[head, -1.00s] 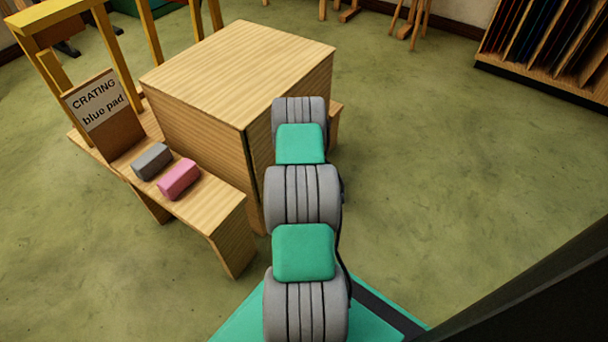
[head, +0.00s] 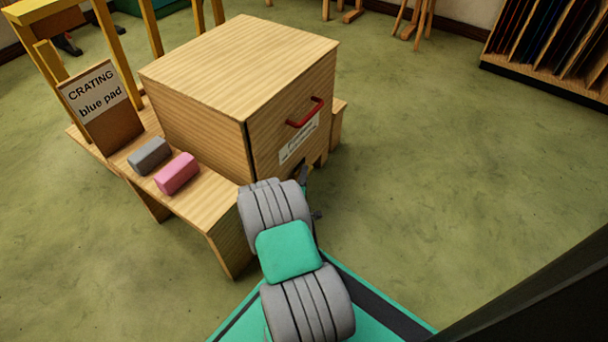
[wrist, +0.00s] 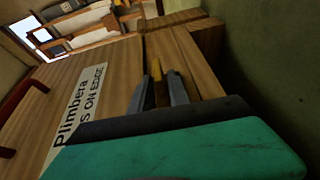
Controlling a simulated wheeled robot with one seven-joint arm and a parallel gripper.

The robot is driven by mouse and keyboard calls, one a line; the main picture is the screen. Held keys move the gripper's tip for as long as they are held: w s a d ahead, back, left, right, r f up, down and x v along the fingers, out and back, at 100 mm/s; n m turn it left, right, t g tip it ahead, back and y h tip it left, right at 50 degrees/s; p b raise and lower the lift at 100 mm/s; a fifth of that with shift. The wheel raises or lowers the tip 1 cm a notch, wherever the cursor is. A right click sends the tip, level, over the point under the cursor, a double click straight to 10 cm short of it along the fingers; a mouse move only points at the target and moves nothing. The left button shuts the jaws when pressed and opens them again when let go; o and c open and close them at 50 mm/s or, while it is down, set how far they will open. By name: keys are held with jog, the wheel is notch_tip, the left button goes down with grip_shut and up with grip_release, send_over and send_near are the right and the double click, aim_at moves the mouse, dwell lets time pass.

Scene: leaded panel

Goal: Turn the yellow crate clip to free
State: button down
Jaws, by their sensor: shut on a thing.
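The wooden crate (head: 240,75) stands in the middle of the head view, with a red handle (head: 305,113) and a white label (head: 298,142) on its front face. In the wrist view the yellow clip (wrist: 159,88) is a narrow upright piece beside the crate's front panel (wrist: 105,60). My gripper (wrist: 161,80) has its two dark fingers on either side of the clip and is shut on it. In the head view my gripper is low at the crate's front, mostly hidden by my arm, and the clip cannot be made out.
A yellow frame (head: 115,50) stands behind. A rack (head: 560,55) is at the far right. Floor right of the crate is clear.

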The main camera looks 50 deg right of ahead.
jog(key=shift+d, duration=0.15)
dwell(0.4)
jog(key=c, duration=1.5)
grip_release()
jog(key=shift+s+h, duration=0.1)
jog(key=shift+h, duration=0.2)
